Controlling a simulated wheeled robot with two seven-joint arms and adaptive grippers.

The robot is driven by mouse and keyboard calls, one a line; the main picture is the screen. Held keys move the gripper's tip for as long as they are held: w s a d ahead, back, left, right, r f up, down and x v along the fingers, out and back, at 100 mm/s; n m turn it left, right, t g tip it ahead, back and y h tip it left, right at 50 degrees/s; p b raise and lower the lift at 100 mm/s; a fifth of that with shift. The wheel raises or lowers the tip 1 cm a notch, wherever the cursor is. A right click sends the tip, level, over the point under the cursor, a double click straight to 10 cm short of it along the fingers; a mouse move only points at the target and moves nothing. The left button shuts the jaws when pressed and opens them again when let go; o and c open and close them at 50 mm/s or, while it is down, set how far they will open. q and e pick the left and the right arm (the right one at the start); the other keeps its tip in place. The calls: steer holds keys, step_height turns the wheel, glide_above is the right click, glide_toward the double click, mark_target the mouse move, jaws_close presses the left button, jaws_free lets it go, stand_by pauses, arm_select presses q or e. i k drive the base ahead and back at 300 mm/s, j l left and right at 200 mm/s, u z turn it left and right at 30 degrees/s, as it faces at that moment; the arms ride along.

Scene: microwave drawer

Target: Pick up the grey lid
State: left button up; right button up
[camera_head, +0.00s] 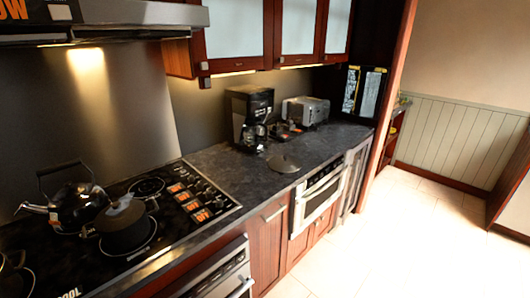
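A round, dark grey lid (284,164) with a small knob lies on the dark counter, right of the cooktop and in front of the coffee maker. A dark pot (125,238) stands on the cooktop, and a grey-brown cover (120,211) with a knob sits on it. Neither of my grippers shows in this view.
The black cooktop (75,262) also holds a dark kettle (77,205). A coffee maker (249,112) and a toaster (306,110) stand behind the lid. A microwave drawer (318,195) is below the dark counter (238,178). The tiled floor (400,240) is clear.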

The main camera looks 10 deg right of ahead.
mark_target(285, 164)
steer(key=u, duration=1.8)
steer(key=k+l+z, duration=0.2)
steer(key=l, duration=1)
steer(key=l+z, duration=0.25)
steer(key=l, duration=0.95)
